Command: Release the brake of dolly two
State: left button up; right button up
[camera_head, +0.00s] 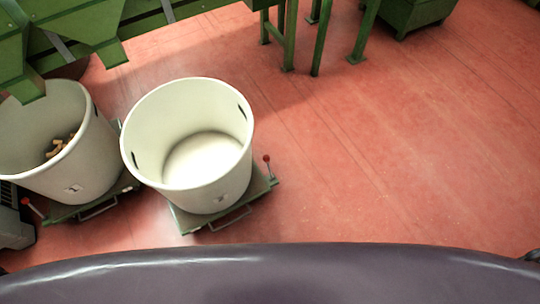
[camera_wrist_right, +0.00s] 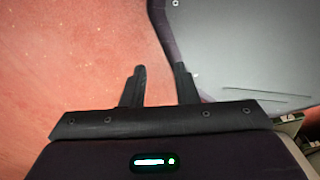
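Dolly two, taken as the right one, is a low green dolly (camera_head: 188,220) with a metal handle bar on its front side. An empty cream bin (camera_head: 222,195) stands on it; its small front label is too small to read. A brake lever with a red knob (camera_head: 267,158) stands nearly upright at the dolly's right corner, clear of the bin. My right gripper (camera_wrist_right: 160,80) is open and empty in the right wrist view, over bare red floor, with no lever near its fingers. Neither gripper shows in the head view. My left gripper is not in view.
A second cream bin (camera_head: 85,180), labelled 1 and holding some corks, stands left on another green dolly (camera_head: 62,212). Its red-knobbed lever (camera_head: 26,202) leans left. Green machinery (camera_head: 85,25) and legs (camera_head: 290,40) stand behind. The red floor (camera_head: 400,160) to the right is clear.

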aim_at(266, 158)
jog(key=l+u, duration=0.4)
jog(key=i+l+u, duration=0.1)
jog(key=l+u, duration=0.35)
